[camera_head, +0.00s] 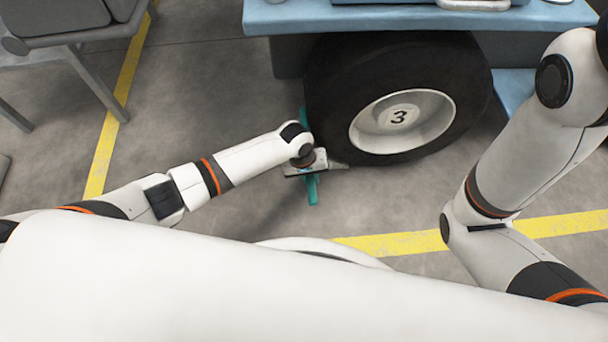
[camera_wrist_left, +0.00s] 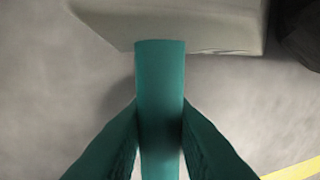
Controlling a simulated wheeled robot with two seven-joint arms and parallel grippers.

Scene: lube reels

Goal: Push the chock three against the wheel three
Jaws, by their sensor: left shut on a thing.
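Wheel three (camera_head: 330,85), a black tyre with a pale rim marked "3", stands upright at centre right in the head view. Chock three (camera_head: 338,165) is a small light grey piece on the floor at the tyre's lower left, partly hidden by my left gripper (camera_head: 308,168). It appears very close to the tyre; I cannot tell whether they touch. In the left wrist view, the left fingers (camera_wrist_left: 160,130) are shut on a teal bar (camera_wrist_left: 160,70), with the chock's grey body (camera_wrist_left: 190,25) beyond it. My right arm shows, but its gripper does not.
A light blue vehicle body (camera_head: 400,17) overhangs the wheel. A grey chair-like frame (camera_head: 80,60) stands at upper left. Yellow floor lines (camera_head: 115,120) run along the left and lower right.

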